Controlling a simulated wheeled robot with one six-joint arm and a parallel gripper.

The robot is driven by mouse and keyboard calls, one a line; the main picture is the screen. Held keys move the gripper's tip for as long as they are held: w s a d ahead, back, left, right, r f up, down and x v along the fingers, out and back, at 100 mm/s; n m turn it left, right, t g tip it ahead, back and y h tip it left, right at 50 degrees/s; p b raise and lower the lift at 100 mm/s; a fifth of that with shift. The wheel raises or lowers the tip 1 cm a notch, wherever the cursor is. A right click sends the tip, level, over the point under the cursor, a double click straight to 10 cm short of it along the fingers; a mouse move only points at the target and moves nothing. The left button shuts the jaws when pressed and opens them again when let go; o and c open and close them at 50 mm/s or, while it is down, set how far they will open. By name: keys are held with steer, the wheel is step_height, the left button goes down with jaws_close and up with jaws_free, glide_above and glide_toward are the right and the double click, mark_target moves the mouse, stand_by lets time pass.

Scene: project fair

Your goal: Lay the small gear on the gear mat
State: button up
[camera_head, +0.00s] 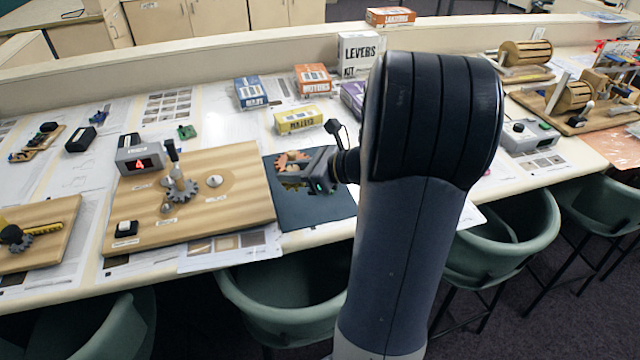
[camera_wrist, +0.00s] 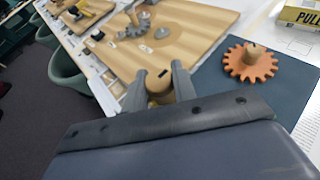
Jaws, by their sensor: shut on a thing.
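My gripper (camera_wrist: 160,86) is shut on a tan, round hub (camera_wrist: 158,80) with a dark mark on top, which I take to be the small gear. Its teeth are hidden in the wrist view. In the head view my gripper (camera_head: 296,180) is over the dark blue gear mat (camera_head: 312,211), which also shows in the wrist view (camera_wrist: 216,92). An orange gear (camera_wrist: 250,64) with a tan hub lies on the mat, to the right of my fingers in the wrist view. It shows behind my gripper in the head view (camera_head: 292,158). I cannot tell whether the held piece touches the mat.
A wooden board (camera_head: 240,180) with a grey gear (camera_head: 182,191), posts and a display box (camera_head: 139,155) stands left of the mat. A yellow box (camera_head: 301,120) and other kit boxes stand behind the mat. Green chairs (camera_head: 285,305) line the table's front edge.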

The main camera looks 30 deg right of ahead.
mark_target(298, 214)
steer(key=f, duration=1)
steer(key=shift+s+d+b, duration=0.15)
steer(key=shift+s+b, duration=0.05)
steer(key=shift+b, duration=0.1)
steer(key=shift+f, duration=0.2)
steer(key=o, duration=1)
steer(key=shift+r, duration=0.1)
steer(key=shift+r, duration=0.1)
steer(key=shift+d+r, duration=0.1)
steer(key=shift+r, duration=0.05)
steer(key=v, duration=1.2)
